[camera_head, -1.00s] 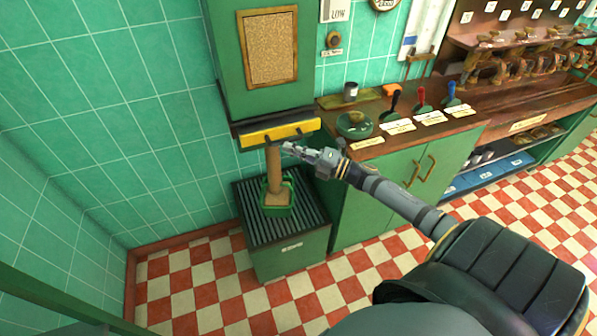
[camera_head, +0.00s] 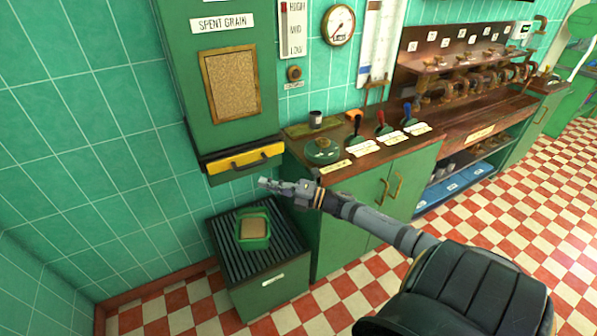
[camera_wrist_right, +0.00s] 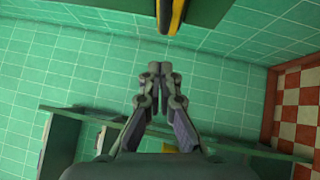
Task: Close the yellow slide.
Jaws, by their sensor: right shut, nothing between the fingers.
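The yellow slide (camera_head: 233,165) with a dark handle sits at the bottom of the green spent grain chute (camera_head: 205,95). It appears flush under the chute, and no grain falls from it. In the right wrist view the slide (camera_wrist_right: 171,14) shows at the top edge, beyond my fingertips. My right gripper (camera_head: 264,184) is shut and empty, just below and to the right of the slide, apparently apart from it. It also shows in the wrist view (camera_wrist_right: 160,68). My left gripper is out of view.
The bucket stands on a slatted green stand (camera_head: 225,247). To the right, a green cabinet (camera_head: 345,215) carries a green dish (camera_head: 322,151) and several coloured levers near my right arm. The checkered floor in front is clear.

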